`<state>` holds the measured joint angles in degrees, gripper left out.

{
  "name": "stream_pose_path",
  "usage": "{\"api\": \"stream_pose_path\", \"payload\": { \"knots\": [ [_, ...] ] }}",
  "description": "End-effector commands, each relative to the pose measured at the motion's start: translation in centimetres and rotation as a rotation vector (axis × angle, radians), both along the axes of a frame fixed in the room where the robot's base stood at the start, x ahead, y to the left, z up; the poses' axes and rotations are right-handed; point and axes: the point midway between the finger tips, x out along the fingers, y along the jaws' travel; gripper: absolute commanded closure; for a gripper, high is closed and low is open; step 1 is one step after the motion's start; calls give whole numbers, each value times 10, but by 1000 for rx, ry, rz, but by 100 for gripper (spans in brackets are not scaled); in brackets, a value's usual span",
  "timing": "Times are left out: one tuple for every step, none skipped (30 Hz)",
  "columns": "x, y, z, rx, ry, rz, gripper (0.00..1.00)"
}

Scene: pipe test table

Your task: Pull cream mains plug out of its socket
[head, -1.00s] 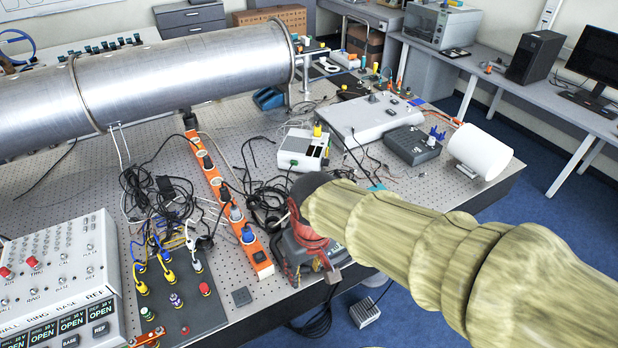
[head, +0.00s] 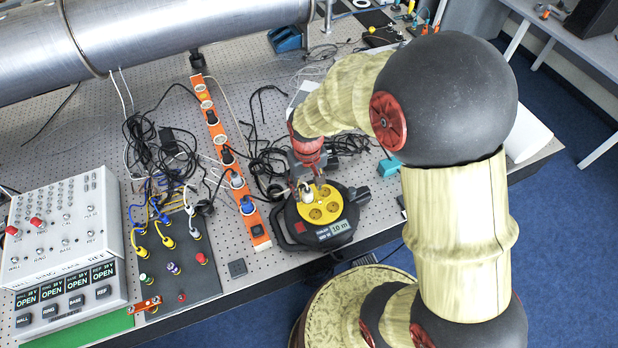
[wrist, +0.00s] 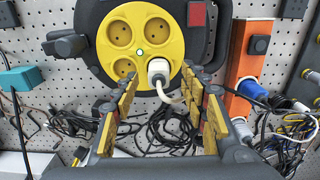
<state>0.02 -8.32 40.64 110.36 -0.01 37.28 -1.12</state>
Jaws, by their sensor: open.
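The cream mains plug (wrist: 158,70) sits in a socket of the round yellow face (wrist: 140,30) of a black cable reel. Its pale cable curves down from it, between my fingers. In the head view the plug (head: 307,194) shows at the left of the yellow face (head: 322,207), partly hidden by my gripper. My gripper (wrist: 161,84) is open and empty, with one padded finger on each side of the plug in the wrist view. I cannot tell whether either finger touches it. In the head view my gripper (head: 303,180) is just above the reel.
An orange power strip (head: 222,145) with several plugs lies left of the reel; a blue plug (head: 247,204) is in its near end. Tangled black cables (head: 268,165) lie around. A white control box (head: 65,235) stands at left. The table edge is close in front of the reel.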

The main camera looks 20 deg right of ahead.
Motion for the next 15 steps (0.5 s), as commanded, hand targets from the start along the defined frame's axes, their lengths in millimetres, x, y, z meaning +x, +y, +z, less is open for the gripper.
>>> {"api": "stream_pose_path", "payload": {
  "knots": [
    [-1, 0, -9, 0, 4, 0, 56],
    [-1, 0, -13, 0, 4, 0, 56],
    [0, 0, -18, 0, 3, 0, 56],
    [0, 0, -21, 0, 3, 0, 56],
    [0, 0, -24, 0, 3, 0, 56],
    [0, 0, -27, 0, 2, 0, 56],
    [0, 0, -29, 0, 2, 0, 56],
    [0, 0, -31, 0, 1, 0, 56],
    [0, 0, -33, 0, 1, 0, 56],
    [0, 0, -34, 0, 1, 0, 56],
    [0, 0, -34, 0, 1, 0, 56],
    [0, 0, -35, 0, 1, 0, 56],
    [0, 0, -35, 0, 1, 0, 56],
    [0, 0, -35, 0, 1, 0, 56],
    [0, 0, -35, 0, 1, 0, 56]
  ]
}}
